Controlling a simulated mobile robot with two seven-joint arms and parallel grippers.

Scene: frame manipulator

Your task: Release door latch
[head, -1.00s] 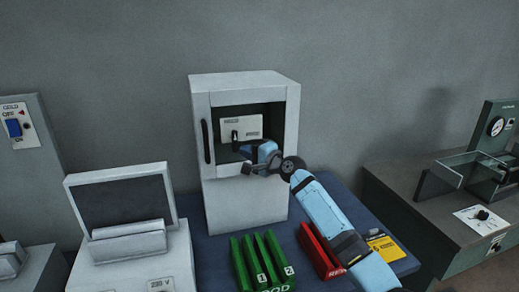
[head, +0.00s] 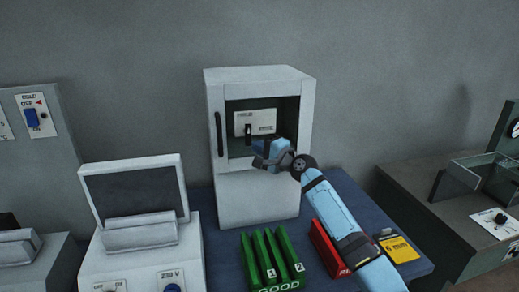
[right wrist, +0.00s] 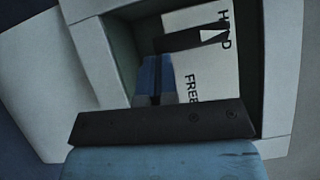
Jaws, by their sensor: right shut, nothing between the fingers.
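A light grey cabinet (head: 258,195) stands on the blue table top, with a recessed opening in its upper part. Inside is a white plate (head: 265,119) with a small dark latch lever (head: 248,132). In the right wrist view the lever (right wrist: 185,40) lies by the plate's upper lettering, partly covering it; "FREE" shows lower on the plate (right wrist: 190,88). My right gripper (head: 259,150) is at the opening, below the lever. Its fingers (right wrist: 153,80) are shut and empty, pointing toward the plate, seemingly just short of the lever; contact cannot be told. My left gripper is not in view.
A dark vertical handle (head: 219,135) is on the cabinet's left front. Green racks (head: 268,262) and a red rack (head: 328,248) stand in front, under or beside my right arm. A grey machine with a screen (head: 135,192) stands left. The opening's walls surround my fingers.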

